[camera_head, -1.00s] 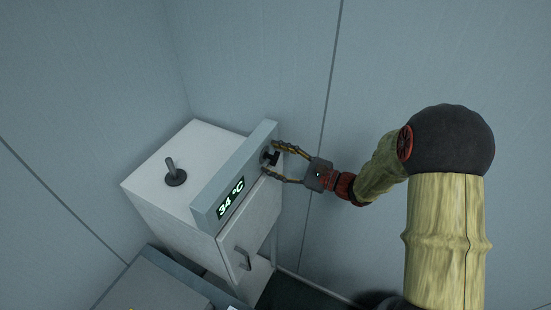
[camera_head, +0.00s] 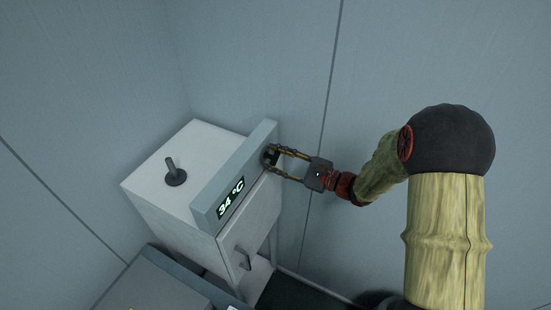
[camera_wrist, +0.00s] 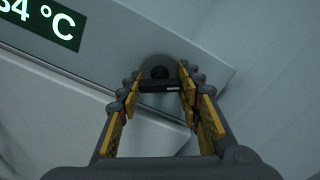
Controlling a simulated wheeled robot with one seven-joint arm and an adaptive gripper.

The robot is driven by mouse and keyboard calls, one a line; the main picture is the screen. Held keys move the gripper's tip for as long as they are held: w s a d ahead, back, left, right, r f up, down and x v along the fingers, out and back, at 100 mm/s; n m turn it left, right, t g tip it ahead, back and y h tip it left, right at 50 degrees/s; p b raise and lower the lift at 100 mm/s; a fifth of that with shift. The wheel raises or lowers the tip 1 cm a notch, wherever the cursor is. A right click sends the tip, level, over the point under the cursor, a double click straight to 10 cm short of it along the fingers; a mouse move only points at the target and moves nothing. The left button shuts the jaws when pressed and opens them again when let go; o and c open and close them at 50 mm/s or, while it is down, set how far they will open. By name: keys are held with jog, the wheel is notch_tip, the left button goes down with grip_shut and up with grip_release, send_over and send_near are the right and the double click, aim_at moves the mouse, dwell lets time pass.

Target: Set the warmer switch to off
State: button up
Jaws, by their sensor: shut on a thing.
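The warmer is a pale box (camera_head: 150,190) with a slanted front panel (camera_head: 205,205). A dark knob-like switch (camera_wrist: 160,86) with a white mark sits on a round grey base near the panel's right end. My gripper (camera_head: 271,156) is at this switch, with its two fingers closed on the switch's sides. In the wrist view my gripper (camera_wrist: 160,88) has one fingertip at each end of the dark bar. The fingers partly hide the switch in the head view. The bar lies roughly level across the wrist view.
A green display (camera_head: 230,199) reads 34 °C on the panel. A dark lever (camera_head: 174,172) stands on the box top. A door with a handle (camera_head: 243,258) is below the panel. Grey walls stand close behind; another grey unit (camera_head: 165,285) is at the lower left.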

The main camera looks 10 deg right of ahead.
jog(key=shift+f+b, duration=0.1)
jog(key=shift+b, duration=0.2)
jog(key=n+b, duration=0.1)
jog(key=b, duration=0.1)
jog(key=n+b, duration=0.1)
jog(key=b, duration=0.1)
jog(key=shift+f+n, duration=0.2)
jog(key=shift+n, duration=0.1)
jog(key=n+b, duration=0.3)
jog(key=b, duration=0.3)
jog(key=shift+f, duration=0.1)
jog(key=n+b, duration=0.5)
jog(key=b, duration=0.5)
jog(key=shift+r+n+b, duration=0.2)
jog(key=shift+n+b, duration=0.3)
jog(key=shift+b, duration=0.4)
jog(key=shift+r, duration=0.1)
jog(key=o, duration=1.2)
